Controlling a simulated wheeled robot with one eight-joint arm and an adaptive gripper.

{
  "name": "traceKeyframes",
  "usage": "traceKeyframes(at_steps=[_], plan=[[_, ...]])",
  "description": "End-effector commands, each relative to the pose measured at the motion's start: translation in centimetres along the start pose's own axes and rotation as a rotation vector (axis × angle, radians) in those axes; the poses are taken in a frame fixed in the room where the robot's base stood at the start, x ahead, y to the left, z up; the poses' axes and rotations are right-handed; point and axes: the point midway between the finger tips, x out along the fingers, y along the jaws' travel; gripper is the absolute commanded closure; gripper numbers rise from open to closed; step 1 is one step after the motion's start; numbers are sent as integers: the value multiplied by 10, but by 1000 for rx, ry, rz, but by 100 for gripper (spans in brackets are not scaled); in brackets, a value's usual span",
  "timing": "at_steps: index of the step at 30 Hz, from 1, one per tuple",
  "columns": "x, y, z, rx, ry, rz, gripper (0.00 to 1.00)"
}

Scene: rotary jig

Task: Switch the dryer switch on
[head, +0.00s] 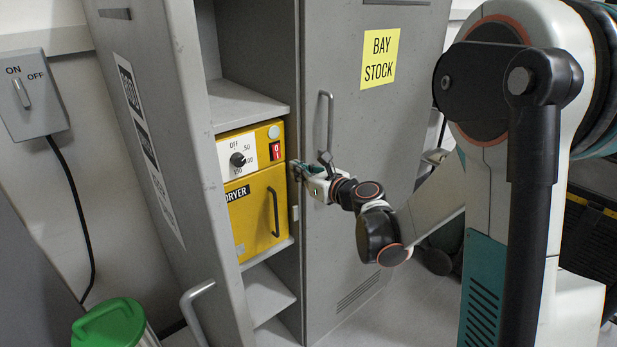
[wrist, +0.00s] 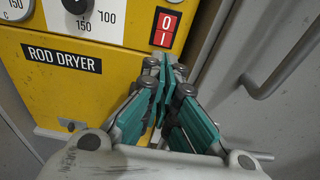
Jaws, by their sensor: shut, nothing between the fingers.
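The yellow dryer (head: 260,207) sits on a shelf inside the grey cabinet. It is labelled ROD DRYER in the wrist view (wrist: 62,57). Its red rocker switch (head: 275,151), marked 0 above and I below, is at the upper right of its front. It also shows in the wrist view (wrist: 165,29). I cannot tell which side is pressed in. My gripper (head: 298,168) is shut and empty. In the wrist view its teal fingertips (wrist: 163,64) lie just below the switch, pointing towards the panel. I see no clear contact with the switch.
A dial (head: 238,159) is left of the switch and the dryer's door handle (head: 274,211) below. The BAY STOCK door (head: 350,200), with a tall handle (head: 325,120), stands close on the right. A wall box marked ON and OFF (head: 33,95) is far left, above a green-lidded bin (head: 110,322).

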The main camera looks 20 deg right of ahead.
Motion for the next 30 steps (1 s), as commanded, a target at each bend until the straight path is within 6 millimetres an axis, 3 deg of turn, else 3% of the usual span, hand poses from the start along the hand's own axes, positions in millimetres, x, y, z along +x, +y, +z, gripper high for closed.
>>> traceKeyframes(at_steps=[6, 12, 30], plan=[[41, 1, -1, 1, 0, 2, 100], [63, 0, 0, 0, 0, 0, 100], [75, 0, -3, 0, 0, 1, 100]])
